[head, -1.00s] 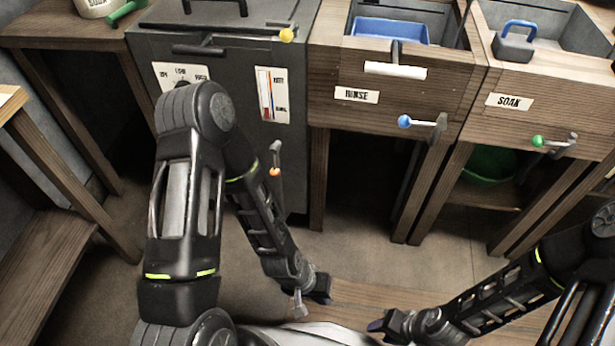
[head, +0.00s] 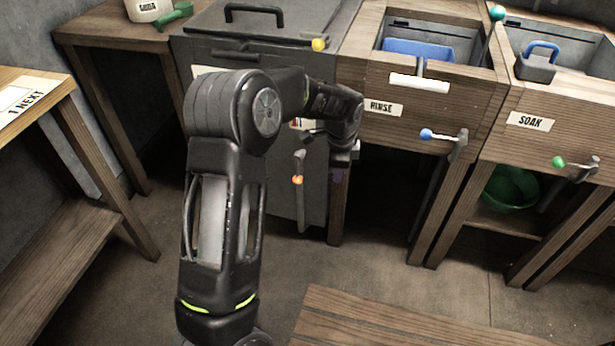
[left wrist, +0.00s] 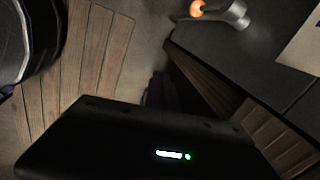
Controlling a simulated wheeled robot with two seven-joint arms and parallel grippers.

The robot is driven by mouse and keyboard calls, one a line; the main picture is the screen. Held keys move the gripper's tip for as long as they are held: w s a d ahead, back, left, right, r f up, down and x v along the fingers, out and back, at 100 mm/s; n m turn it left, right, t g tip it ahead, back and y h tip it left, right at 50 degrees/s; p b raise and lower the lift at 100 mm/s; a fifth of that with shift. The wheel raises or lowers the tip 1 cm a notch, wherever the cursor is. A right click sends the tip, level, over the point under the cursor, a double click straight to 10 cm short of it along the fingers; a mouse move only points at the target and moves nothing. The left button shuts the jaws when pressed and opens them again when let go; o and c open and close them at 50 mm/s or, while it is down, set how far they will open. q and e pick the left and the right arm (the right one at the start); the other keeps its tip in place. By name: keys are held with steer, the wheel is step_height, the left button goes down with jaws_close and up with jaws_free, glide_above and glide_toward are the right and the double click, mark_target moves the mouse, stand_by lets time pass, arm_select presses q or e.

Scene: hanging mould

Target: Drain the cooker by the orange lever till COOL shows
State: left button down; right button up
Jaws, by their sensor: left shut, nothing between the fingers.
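The dark grey cooker (head: 270,60) stands at the back, left of the rinse tub. Its orange lever (head: 297,181) hangs low on its front. The orange knob also shows at the top of the left wrist view (left wrist: 197,8), on a grey metal stub. My left gripper (head: 339,176) is shut and empty, to the right of the lever and apart from it, near the cooker's right edge. My left arm hides nearly all of the cooker's gauge and part of its dial label, so no reading shows. My right gripper is out of view.
The rinse tub (head: 440,88) with a blue-knobbed lever and the soak tub (head: 560,125) with a green-knobbed lever stand to the right. A side table (head: 50,85) is at left. A wooden surface (head: 400,325) lies at the front. The floor before the cooker is open.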

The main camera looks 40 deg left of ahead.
arm_select(q)
steer(key=s+a+r+m+g+y, duration=0.1)
steer(key=a+r+m, duration=0.1)
steer(key=a+r, duration=0.3)
steer(key=shift+r, duration=0.15)
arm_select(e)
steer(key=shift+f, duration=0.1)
arm_select(q)
steer(key=shift+s, duration=0.1)
